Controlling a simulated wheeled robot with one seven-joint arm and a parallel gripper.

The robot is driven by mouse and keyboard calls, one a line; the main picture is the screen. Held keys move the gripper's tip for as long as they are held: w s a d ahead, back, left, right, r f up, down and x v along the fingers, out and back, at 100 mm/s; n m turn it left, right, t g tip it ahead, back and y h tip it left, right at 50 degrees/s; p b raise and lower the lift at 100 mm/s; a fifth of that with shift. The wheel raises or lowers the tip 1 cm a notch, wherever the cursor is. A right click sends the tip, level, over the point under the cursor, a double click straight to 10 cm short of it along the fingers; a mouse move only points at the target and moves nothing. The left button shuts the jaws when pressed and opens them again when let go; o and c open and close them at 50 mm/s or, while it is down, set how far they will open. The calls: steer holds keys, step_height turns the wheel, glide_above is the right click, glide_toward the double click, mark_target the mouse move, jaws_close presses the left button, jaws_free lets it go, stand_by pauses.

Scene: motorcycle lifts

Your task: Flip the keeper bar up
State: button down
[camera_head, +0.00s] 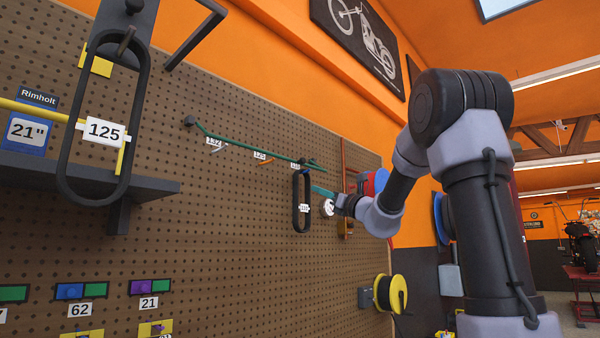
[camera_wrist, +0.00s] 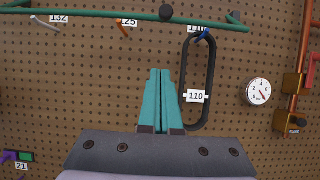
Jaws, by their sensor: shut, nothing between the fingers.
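A long green bar (camera_head: 250,146), which looks like the keeper bar, runs across the pegboard above several tagged hooks. It slopes down to the right in the head view. In the wrist view the green bar (camera_wrist: 100,14) crosses the top of the picture and has a dark knob near its middle. A black loop (camera_wrist: 185,85) with tag 110 hangs from a blue hook under the bar's right part. My gripper (camera_wrist: 160,72) has teal fingers, shut and empty, below the bar and left of the loop. In the head view my gripper (camera_head: 318,190) is beside the loop (camera_head: 295,215).
A round gauge (camera_wrist: 258,92) and copper pipework (camera_wrist: 291,82) are right of the loop. A larger black loop (camera_head: 66,150) tagged 125, a yellow bar (camera_head: 40,112) and a dark shelf (camera_head: 60,172) are at the left. A yellow reel (camera_head: 390,293) is lower right. Pegboard below the bar is mostly bare.

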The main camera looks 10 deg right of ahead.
steer(key=w+a+r, duration=0.5)
steer(key=w+r, duration=0.1)
steer(key=r, duration=0.2)
steer(key=shift+w, duration=0.3)
steer(key=shift+s+r, duration=0.1)
steer(key=shift+r, duration=0.1)
steer(key=shift+s+d+r, duration=0.15)
steer(key=shift+r, duration=0.05)
stand_by(0.3)
